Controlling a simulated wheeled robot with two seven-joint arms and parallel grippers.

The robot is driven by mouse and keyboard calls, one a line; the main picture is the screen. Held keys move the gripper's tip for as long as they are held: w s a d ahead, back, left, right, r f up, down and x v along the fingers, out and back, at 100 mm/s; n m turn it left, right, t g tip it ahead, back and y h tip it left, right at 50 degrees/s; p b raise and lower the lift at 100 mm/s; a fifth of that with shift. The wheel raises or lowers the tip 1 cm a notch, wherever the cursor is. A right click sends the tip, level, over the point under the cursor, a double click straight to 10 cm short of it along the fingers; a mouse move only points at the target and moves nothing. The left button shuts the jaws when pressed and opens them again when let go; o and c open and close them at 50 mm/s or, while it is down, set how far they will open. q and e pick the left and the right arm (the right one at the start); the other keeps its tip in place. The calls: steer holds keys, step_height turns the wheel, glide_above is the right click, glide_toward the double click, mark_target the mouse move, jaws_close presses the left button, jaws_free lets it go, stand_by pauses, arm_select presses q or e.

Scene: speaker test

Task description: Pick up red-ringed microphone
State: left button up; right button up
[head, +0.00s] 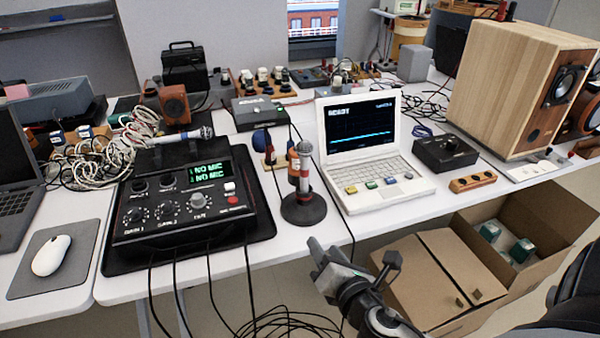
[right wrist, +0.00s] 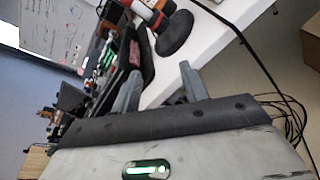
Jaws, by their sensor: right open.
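A microphone (head: 304,172) with a grey head and an orange-red ring stands upright in a round black base (head: 304,211) on the white table, between the mixer and the white laptop. In the right wrist view the microphone (right wrist: 150,14) shows at the top edge, partly cut off, with its black base (right wrist: 175,37) beside it. My right gripper (head: 353,259) is open and empty, in front of the table edge, below and to the right of the microphone, apart from it. My left gripper is not in view.
A black mixer (head: 190,212) reading "NO MIC" stands left of the base; another microphone (head: 185,135) with a blue ring lies behind its screen. A white laptop (head: 368,150) stands close on the right.

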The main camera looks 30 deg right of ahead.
step_height(320, 180, up, 5)
steer(key=w+d+n+t, duration=0.2)
steer(key=n, duration=0.5)
steer(key=p, duration=0.1)
glide_toward(306, 177)
steer(key=shift+n+h, duration=0.4)
steer(key=x, duration=0.4)
steer(key=shift+w+a+f, duration=0.1)
steer(key=shift+w+a, duration=0.2)
steer(key=shift+x, duration=3.25)
steer(key=shift+s+d, duration=0.1)
jaws_close()
